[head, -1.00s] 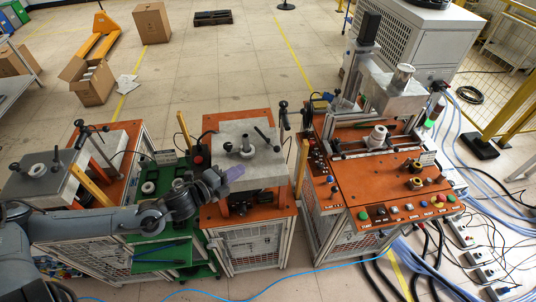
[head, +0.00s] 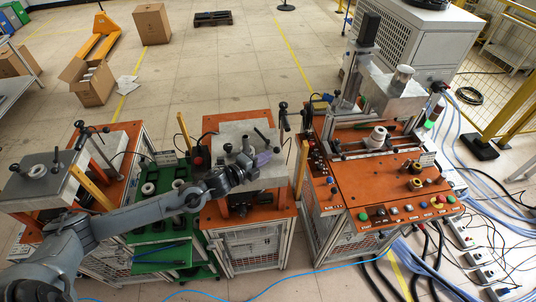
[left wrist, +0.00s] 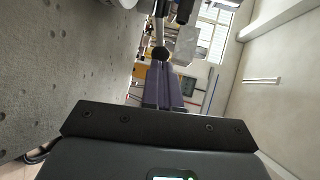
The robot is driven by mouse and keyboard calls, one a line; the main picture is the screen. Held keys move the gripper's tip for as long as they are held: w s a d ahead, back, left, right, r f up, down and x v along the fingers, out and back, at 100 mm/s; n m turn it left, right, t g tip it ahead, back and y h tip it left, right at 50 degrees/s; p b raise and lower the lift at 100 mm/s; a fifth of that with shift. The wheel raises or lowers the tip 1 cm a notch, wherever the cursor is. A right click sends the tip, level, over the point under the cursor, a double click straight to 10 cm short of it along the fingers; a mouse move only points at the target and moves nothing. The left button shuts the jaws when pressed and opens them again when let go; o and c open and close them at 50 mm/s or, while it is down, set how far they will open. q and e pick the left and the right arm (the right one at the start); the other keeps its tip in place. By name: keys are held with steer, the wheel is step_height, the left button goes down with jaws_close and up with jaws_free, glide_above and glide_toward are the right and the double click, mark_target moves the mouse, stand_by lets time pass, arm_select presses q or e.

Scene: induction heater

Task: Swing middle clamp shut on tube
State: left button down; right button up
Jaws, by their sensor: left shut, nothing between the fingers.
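The middle station carries a grey block (head: 222,133) on an orange top. A short upright grey tube (head: 246,145) stands on the block, its lower part hidden by my left gripper. A black-handled clamp lever (head: 262,135) leans beside the tube; I cannot tell whether its jaw touches the tube. My left gripper (head: 262,159) is over the block's front right part, with its purple fingers shut and empty. In the left wrist view the shut fingers (left wrist: 165,86) point toward a round black knob (left wrist: 160,53) just beyond their tips; contact is unclear. My right gripper is out of view.
A post with a black knob (head: 283,106) stands at the block's back right. A yellow bar (head: 301,165) rises right of the station. The left station has another grey block (head: 45,187); the right station has an orange control panel (head: 370,190).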

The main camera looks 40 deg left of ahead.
arm_select(q)
steer(key=shift+x, duration=1)
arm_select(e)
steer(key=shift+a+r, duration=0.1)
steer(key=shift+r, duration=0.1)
